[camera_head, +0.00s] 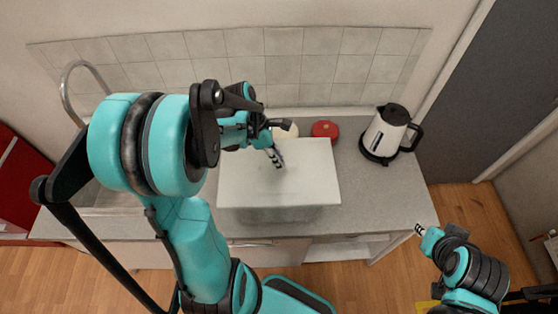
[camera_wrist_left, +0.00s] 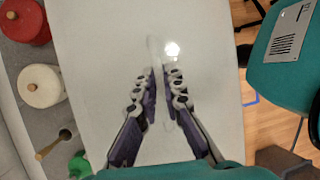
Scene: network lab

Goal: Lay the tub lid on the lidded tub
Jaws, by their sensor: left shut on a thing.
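The tub lid (camera_head: 305,180) is a pale, flat rectangle, roughly level over the lidded tub (camera_head: 275,215) in the head view. Only a greyish front strip of the tub shows under the lid's near edge; I cannot tell whether they touch. In the left wrist view the lid (camera_wrist_left: 100,40) fills the middle. My left gripper (camera_head: 278,160) points down at the middle of the lid and is shut on its small clear handle, mostly hidden between the fingers (camera_wrist_left: 160,85). My right gripper (camera_head: 419,230) is off to the right, away from the counter, its fingers too small to judge.
A red pot (camera_head: 325,129) and a partly hidden cream pot (camera_head: 287,131) stand behind the lid. A white and black kettle (camera_head: 388,132) stands to the right. A sink tap (camera_head: 68,90) is at left. The counter right of the lid (camera_head: 390,195) is clear.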

